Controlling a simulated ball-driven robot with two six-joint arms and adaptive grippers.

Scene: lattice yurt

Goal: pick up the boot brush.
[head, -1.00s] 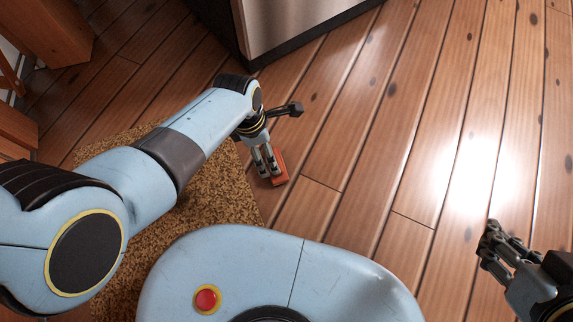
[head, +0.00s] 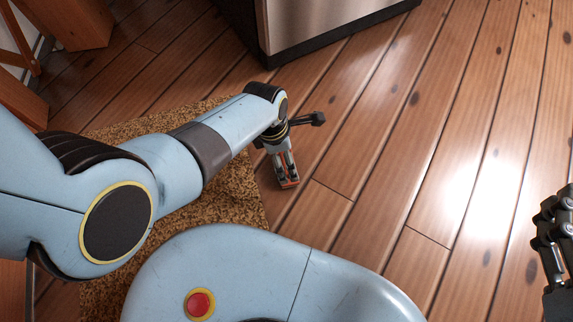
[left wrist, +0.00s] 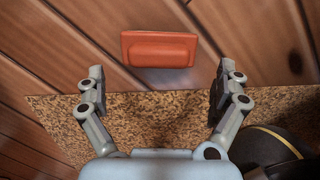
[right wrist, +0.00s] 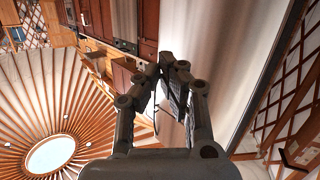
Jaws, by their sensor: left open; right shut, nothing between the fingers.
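The boot brush looks like an orange-red block (head: 290,185) lying on the wooden floor just past the edge of the brown mat. In the left wrist view the brush (left wrist: 160,50) lies crosswise, ahead of the fingertips and between their lines. My left gripper (head: 285,172) points down above the brush, and its fingers cover part of it in the head view. In the left wrist view the left gripper (left wrist: 158,76) is open and empty. My right gripper (head: 558,212) is shut and empty at the far right; its closed fingertips show in the right wrist view (right wrist: 174,63).
A speckled brown mat (head: 235,195) lies under my left arm. A metal-fronted appliance (head: 315,25) with a dark base stands at the top. Wooden furniture (head: 75,22) stands at the top left. The plank floor (head: 400,160) to the right is clear.

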